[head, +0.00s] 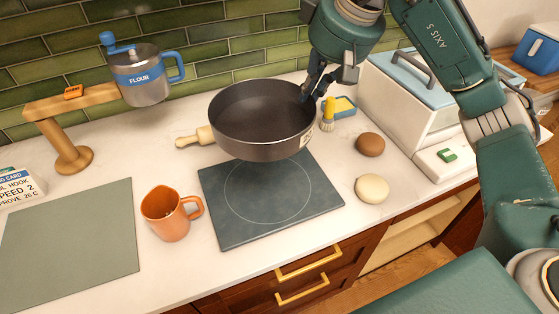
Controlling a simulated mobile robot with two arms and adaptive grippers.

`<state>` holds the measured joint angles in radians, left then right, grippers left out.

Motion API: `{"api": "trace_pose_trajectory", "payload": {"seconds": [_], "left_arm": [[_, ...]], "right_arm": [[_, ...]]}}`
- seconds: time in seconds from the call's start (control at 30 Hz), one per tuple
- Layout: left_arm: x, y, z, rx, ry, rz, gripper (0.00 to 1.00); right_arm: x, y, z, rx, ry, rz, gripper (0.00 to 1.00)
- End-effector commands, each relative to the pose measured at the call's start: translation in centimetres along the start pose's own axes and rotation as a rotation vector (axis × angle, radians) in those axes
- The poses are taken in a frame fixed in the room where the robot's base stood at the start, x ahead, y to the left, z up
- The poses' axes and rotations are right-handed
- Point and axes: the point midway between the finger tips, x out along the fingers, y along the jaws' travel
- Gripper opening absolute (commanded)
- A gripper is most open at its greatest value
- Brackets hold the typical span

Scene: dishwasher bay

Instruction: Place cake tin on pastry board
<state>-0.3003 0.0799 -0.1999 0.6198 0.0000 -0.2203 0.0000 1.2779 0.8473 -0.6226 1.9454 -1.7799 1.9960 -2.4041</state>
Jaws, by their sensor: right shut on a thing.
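The cake tin (262,145) is round, dark and open-topped, with a small label near its right side. My right gripper (309,92) is shut on the tin's right rear rim. The tin looks upright and overlaps the back edge of a dark square board with a thin circle on it (270,205). A gap between tin and surface is hard to judge. A flat grey-green board (70,245) lies at the left. I cannot tell for certain which of these two is the pastry board; both look bare. My left gripper is not in view.
An orange mug (168,215) stands between the boards. A wooden handle (197,137) sticks out behind the tin. A flour canister (140,75), wooden stand (68,150), brush (328,115), brown bun (370,144), pale bun (372,188) and white appliance (395,105) are around.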

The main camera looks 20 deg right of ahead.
Motion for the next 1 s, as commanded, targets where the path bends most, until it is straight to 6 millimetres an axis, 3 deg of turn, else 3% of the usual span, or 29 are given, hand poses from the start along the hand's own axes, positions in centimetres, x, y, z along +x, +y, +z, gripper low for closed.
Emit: {"api": "trace_pose_trajectory", "payload": {"seconds": [0.3, 0.5, 1.0], "left_arm": [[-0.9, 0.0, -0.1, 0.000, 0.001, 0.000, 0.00], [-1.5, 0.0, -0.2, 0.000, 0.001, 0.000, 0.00], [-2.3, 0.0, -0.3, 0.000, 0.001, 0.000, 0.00]], "right_arm": [[7.8, 0.5, 3.5, 0.002, -0.009, -0.001, 0.00], [11.9, 0.8, 5.1, 0.001, -0.006, -0.001, 0.00], [16.8, 1.1, 7.0, 0.001, 0.000, 0.000, 0.00]]}}
